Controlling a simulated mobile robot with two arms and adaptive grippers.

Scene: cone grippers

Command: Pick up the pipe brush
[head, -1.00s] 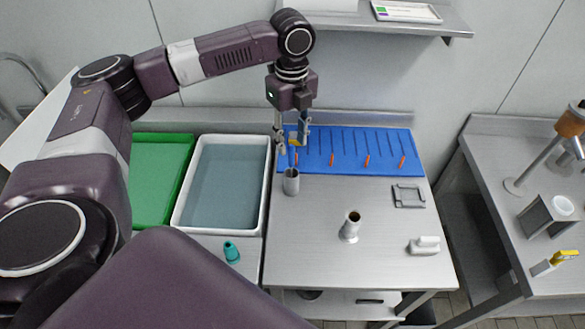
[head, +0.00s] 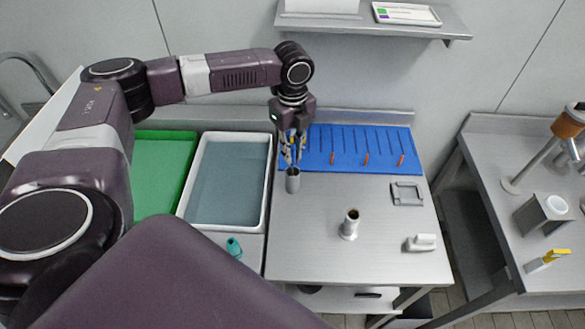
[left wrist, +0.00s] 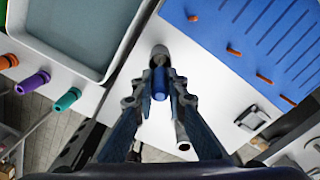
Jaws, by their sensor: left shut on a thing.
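The pipe brush shows as a blue handle (left wrist: 160,83) in the left wrist view. My left gripper (left wrist: 160,92) is shut on it, one finger on each side. The far end of the brush runs toward a grey cup (left wrist: 160,52), and I cannot tell how much of it is inside. In the head view my left gripper (head: 293,155) points down just above the same grey cup (head: 292,181) on the steel table. The fingers mostly hide the brush there. My right gripper is not in view.
A blue mat (head: 345,140) with orange pegs lies behind the cup. A white-rimmed water basin (head: 268,187) and a green tray (head: 160,170) are to the left. A metal tube on a base (head: 350,225) and a white block (head: 421,243) stand at the right.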

